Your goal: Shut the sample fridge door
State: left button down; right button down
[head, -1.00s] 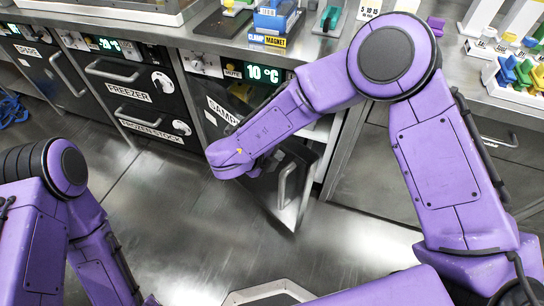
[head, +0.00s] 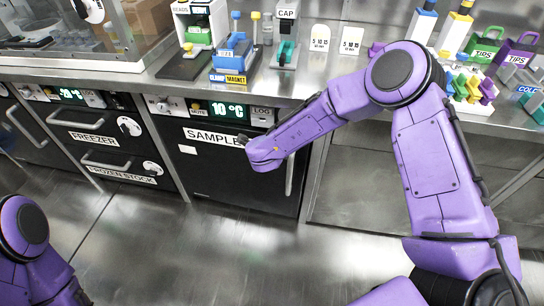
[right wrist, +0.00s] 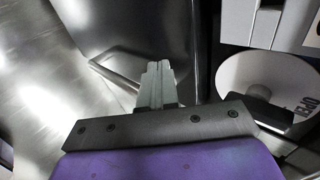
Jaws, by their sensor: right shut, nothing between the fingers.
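The sample fridge door (head: 240,178), dark with a SAMPLE label, stands under the 10 °C display in the head view. It looks flush with the cabinet front. Its vertical handle (head: 290,173) is on the right side. My right arm's end covers the upper part of the door, and its gripper is mostly hidden in the head view. In the right wrist view my right gripper (right wrist: 156,83) is shut and empty, with the metal handle (right wrist: 115,80) just left of its fingers. Whether it touches the door I cannot tell. My left gripper is out of view.
The freezer (head: 95,145) with its drawers stands left of the sample fridge. The steel counter (head: 330,92) above holds a blue magnet rack (head: 233,55) and other labware. The floor (head: 200,250) before the fridge is clear.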

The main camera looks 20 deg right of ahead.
dwell(0.3)
jog(key=s+f+p+v, duration=0.2)
jog(key=v, duration=1.1)
jog(key=shift+a, duration=0.2)
